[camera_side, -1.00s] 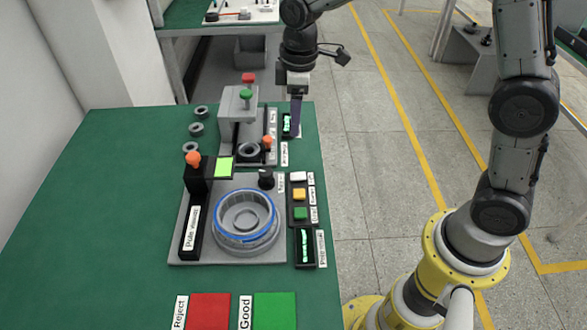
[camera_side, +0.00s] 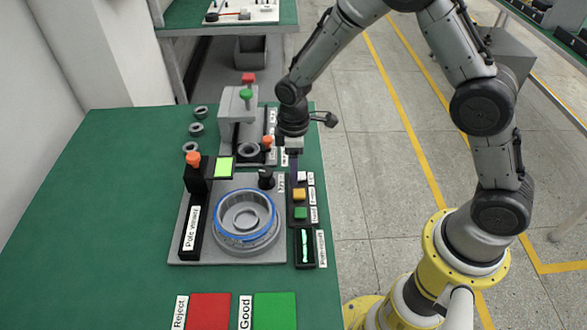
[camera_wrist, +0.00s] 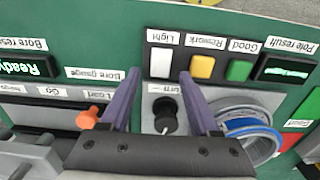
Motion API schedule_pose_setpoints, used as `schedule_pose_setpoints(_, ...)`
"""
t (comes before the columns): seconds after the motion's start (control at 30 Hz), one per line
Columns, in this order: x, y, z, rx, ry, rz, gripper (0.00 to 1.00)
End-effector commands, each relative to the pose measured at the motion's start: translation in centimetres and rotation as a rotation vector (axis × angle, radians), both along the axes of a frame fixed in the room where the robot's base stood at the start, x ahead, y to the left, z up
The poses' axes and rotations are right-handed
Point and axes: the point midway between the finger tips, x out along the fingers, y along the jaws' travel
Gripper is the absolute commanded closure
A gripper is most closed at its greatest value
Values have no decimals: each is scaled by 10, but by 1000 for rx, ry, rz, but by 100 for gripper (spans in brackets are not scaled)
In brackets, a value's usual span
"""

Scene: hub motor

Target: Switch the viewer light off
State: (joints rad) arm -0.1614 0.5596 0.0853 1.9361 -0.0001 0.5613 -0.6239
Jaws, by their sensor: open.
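The white Light button (camera_side: 299,177) is at the far end of a black button panel, partly behind my gripper in the side view. The pole viewer (camera_side: 196,178) has a bright yellow-green screen (camera_side: 223,167).
The yellow Rework button (camera_wrist: 203,67) and green Good button (camera_wrist: 239,70) sit beside the Light button. A black knob (camera_wrist: 166,112) and blue-rimmed ring (camera_side: 245,193) stand nearby. The bore gauge (camera_side: 240,103) is behind. Red (camera_side: 209,310) and green (camera_side: 274,310) pads lie in front.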

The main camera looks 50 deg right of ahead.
Motion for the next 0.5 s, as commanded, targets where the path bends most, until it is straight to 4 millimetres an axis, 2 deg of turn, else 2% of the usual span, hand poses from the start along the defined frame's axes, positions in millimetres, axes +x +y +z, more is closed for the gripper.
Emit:
schedule_pose_setpoints(0.13, 0, 0, -10, -1, 1, 0, 38)
schedule_pose_setpoints(0.43, 0, 0, -11, 1, -1, 0, 38)
schedule_pose_setpoints(0.5, 0, 0, -11, 1, -1, 0, 48)
